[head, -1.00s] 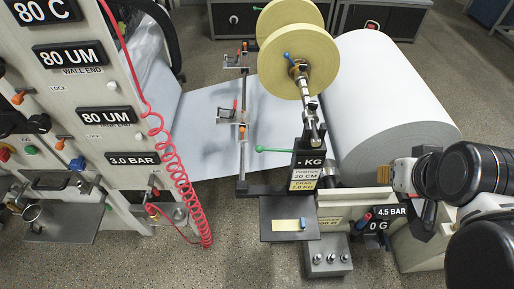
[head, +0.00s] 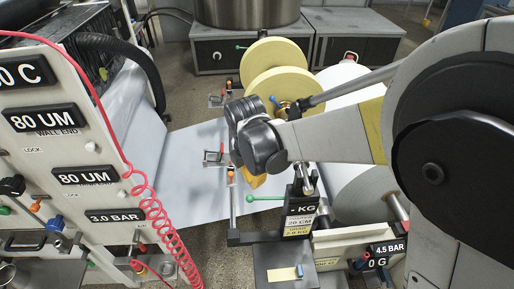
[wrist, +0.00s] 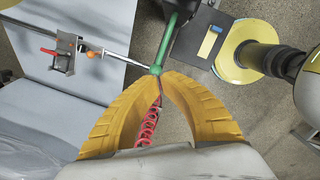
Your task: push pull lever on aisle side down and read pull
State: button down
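The green-handled lever (head: 268,198) sticks out left from the post with the black display, level or nearly so, its round knob at the left end. In the wrist view the green lever (wrist: 168,42) runs down to its knob, right at my fingertips. My gripper (wrist: 161,77) has its yellow fingers brought together at the tips; I cannot tell whether they touch the knob. In the head view my gripper (head: 255,182) is mostly hidden behind my wrist, just above the knob. The display (head: 301,207) shows "- KG" with no number; the plate below reads 20 CM and 2.0 KG.
A thin rail with red and orange clips (head: 232,180) stands left of the lever. Yellow rolls (head: 278,92) and a large white paper roll lie behind my arm. The machine panel (head: 60,150) with a red coiled hose is at left. A second green lever (head: 240,47) shows farther back.

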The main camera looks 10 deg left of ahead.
aim_at(248, 198)
jog(key=shift+a+f+n, duration=0.9)
jog(key=shift+a+f, duration=0.1)
jog(key=shift+a, duration=0.15)
jog(key=shift+f, duration=0.15)
jog(key=shift+w+d+f+b, duration=0.1)
jog(key=shift+w+f+b, duration=0.05)
jog(key=shift+f+b, duration=1.25)
jog(key=shift+w+d+f+b, duration=0.1)
jog(key=shift+f+b, duration=0.8)
jog(key=shift+f, duration=1)
jog(key=shift+f, duration=0.1)
